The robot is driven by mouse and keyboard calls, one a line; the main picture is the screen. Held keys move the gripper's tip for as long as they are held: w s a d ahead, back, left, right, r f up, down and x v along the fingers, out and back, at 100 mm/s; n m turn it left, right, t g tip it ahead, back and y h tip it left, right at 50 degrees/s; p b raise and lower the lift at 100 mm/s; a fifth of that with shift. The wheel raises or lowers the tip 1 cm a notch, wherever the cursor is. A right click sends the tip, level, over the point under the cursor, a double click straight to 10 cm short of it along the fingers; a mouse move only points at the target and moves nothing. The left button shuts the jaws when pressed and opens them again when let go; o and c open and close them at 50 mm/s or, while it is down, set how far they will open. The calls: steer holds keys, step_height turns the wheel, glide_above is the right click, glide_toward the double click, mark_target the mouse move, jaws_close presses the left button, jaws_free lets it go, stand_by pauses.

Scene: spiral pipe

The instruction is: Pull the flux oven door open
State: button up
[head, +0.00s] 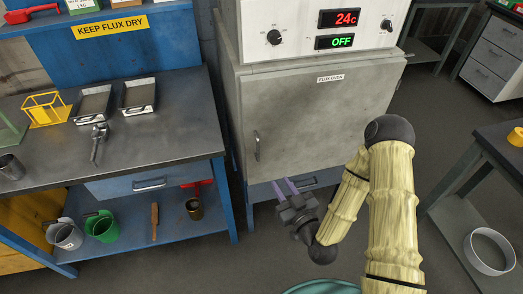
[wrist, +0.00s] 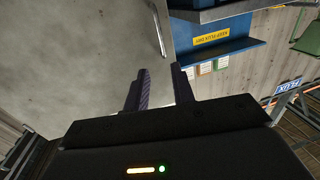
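The flux oven door (head: 315,115) is a grey panel below the control box and looks closed. Its upright bar handle (head: 257,146) is near the door's left edge. In the wrist view the door (wrist: 85,50) fills the upper left, with the handle (wrist: 160,32) beyond the fingertips. My gripper (head: 284,184) is in front of the door's lower part, below and right of the handle. Its two purple fingers are apart with nothing between them; they also show in the wrist view (wrist: 158,80). The gripper is apart from the handle.
A small table (head: 470,195) stands at right. The floor before the oven is mostly clear.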

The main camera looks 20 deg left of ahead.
mark_target(258, 159)
steer(key=b+x, duration=0.8)
steer(key=x, duration=0.9)
